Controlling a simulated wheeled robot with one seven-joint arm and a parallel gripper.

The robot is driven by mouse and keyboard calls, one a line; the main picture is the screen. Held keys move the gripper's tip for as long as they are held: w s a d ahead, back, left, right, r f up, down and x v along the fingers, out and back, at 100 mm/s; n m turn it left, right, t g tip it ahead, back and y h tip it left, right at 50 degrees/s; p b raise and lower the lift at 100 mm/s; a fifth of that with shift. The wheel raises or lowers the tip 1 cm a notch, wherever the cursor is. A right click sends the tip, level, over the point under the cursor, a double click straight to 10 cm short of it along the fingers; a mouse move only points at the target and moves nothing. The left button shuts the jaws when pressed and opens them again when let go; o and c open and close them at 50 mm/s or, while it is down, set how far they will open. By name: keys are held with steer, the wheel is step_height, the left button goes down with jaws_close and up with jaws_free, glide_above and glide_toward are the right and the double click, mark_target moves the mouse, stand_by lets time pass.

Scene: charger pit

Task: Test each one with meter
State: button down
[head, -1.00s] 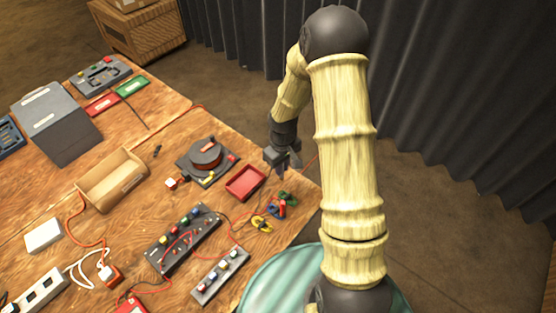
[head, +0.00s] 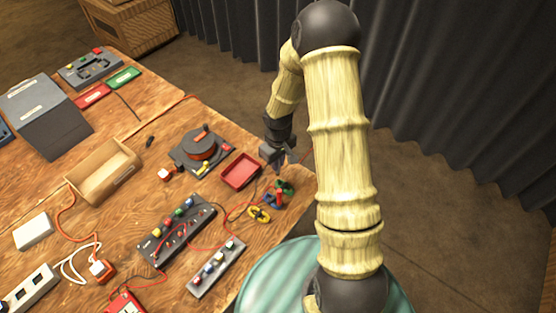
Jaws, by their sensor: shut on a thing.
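My gripper (head: 279,158) is shut, pointing down over the table's right corner, just above a small cluster of coloured clips or rings. The thing in its jaws is too small to make out. The cluster has a yellow piece (head: 259,214), a red-and-blue piece (head: 273,199) and a green piece (head: 284,187). A long black strip with coloured knobs (head: 177,230) lies left of it, with a smaller grey strip (head: 216,267) in front. A red box with a pale label (head: 125,303), possibly the meter, is cut off by the bottom edge.
A red tray (head: 240,171) and a black reel device (head: 201,149) lie left of my gripper. A cardboard bin (head: 104,174), a white box (head: 33,231), a power strip (head: 27,290) and loose wires cover the left side. A dark grey case (head: 45,115) stands farther back.

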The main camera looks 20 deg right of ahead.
steer(key=shift+f+b, duration=0.5)
steer(key=shift+f, duration=0.6)
steer(key=shift+f, duration=0.9)
stand_by(2.8)
steer(key=c, duration=1)
jaws_free()
steer(key=shift+r+p, duration=2.85)
steer(key=shift+r, duration=0.9)
